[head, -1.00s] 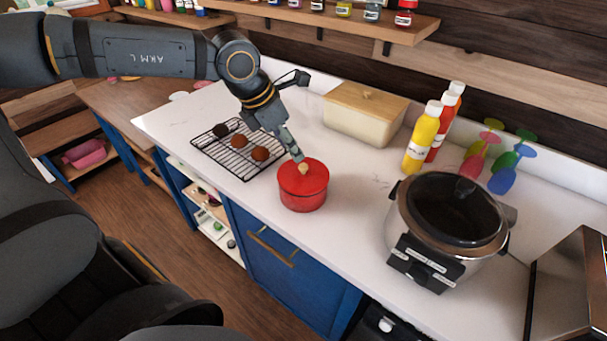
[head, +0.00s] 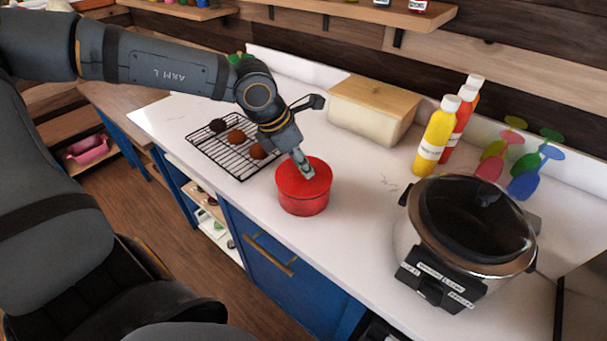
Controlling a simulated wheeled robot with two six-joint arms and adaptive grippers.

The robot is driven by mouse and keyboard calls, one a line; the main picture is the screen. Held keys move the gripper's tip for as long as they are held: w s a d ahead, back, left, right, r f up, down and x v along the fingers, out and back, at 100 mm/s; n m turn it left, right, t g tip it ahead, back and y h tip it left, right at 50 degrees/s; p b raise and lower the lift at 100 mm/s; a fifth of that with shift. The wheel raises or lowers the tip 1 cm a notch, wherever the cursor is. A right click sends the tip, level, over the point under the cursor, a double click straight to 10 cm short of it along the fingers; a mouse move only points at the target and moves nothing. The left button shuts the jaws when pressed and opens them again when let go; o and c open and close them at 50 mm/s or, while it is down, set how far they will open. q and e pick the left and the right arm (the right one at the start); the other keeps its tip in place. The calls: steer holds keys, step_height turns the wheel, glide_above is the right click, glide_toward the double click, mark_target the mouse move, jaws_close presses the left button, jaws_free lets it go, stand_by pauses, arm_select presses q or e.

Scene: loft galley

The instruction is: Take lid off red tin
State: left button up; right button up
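The red tin (head: 303,204) stands upright on the white counter, near its front edge. Its red lid (head: 288,180) sits on top of it. My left gripper (head: 307,172) points down onto the middle of the lid, where the knob is. The fingertips hide the knob, and I cannot tell whether they are closed on it or just around it. My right gripper is not in view.
A wire rack (head: 231,157) with several round brown items is left of the tin. A wooden-lidded bin (head: 365,121) stands behind. Yellow (head: 437,138) and red bottles and a slow cooker (head: 462,247) stand on the right. Counter right of the tin is clear.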

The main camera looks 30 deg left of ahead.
arm_select(q)
steer(key=shift+w+f, duration=0.1)
steer(key=shift+w, duration=0.1)
jaws_close()
